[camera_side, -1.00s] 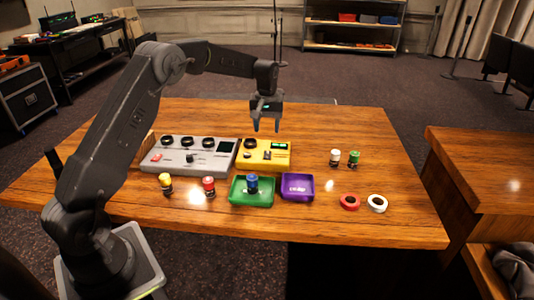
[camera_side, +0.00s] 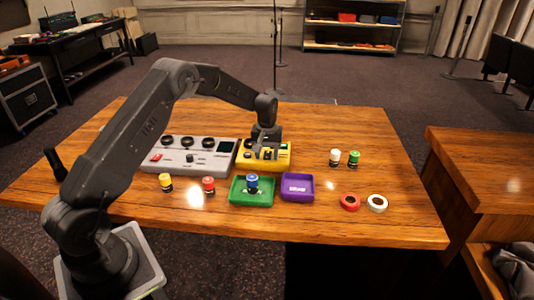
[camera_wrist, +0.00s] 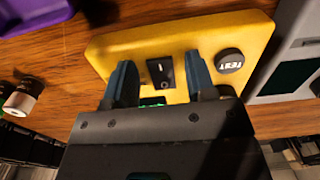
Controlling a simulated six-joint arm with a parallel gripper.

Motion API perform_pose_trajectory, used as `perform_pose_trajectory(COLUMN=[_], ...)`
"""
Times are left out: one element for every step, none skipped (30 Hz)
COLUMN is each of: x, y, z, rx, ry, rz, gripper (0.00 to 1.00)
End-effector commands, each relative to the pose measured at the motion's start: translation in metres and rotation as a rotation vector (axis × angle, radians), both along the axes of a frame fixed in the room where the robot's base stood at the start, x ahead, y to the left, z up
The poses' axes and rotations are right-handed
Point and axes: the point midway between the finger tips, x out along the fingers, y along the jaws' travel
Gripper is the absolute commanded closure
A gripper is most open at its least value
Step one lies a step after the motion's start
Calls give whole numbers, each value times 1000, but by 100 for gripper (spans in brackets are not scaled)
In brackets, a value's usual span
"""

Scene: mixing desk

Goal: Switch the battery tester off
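The yellow battery tester (camera_side: 243,163) sits on the table beside the grey mixing desk. My gripper (camera_side: 264,155) is down over the tester in the side view and hides part of its top. In the wrist view the yellow tester (camera_wrist: 130,43) shows a black rocker switch (camera_wrist: 161,71) with a white mark. A round black knob marked TEST (camera_wrist: 230,61) is to its right. My gripper (camera_wrist: 160,80) has its fingers apart, one on each side of the switch, with nothing between them but the switch. A bit of green display (camera_wrist: 152,101) shows behind the gripper body.
The grey desk (camera_side: 175,168) stands left of the tester. A green tray (camera_side: 237,200) with a blue-topped jar (camera_side: 252,182) and a purple tray (camera_side: 298,187) lie in front. White (camera_side: 335,157) and green (camera_side: 354,158) jars stand right. Two tape rings lie at front right.

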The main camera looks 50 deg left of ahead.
Motion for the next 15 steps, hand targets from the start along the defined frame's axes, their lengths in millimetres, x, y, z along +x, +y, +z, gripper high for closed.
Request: perform_pose_trajectory(x=[0,0,0,0,0,0,0,0,0,0,0,0,0,0,0], y=[0,0,0,0,0,0,0,0,0,0,0,0,0,0,0], z=[0,0,0,0,0,0,0,0,0,1,1,1,1,1,1], rx=[0,0,0,0,0,0,0,0,0,0,0,0,1,1,0], ry=[0,0,0,0,0,0,0,0,0,0,0,0,-1,-1,0], rz=[0,0,0,0,0,0,0,0,0,0,0,0,0,0,0], gripper=[54,57,61,64,67,71,74,76,80,83,86,90,93,96,96])
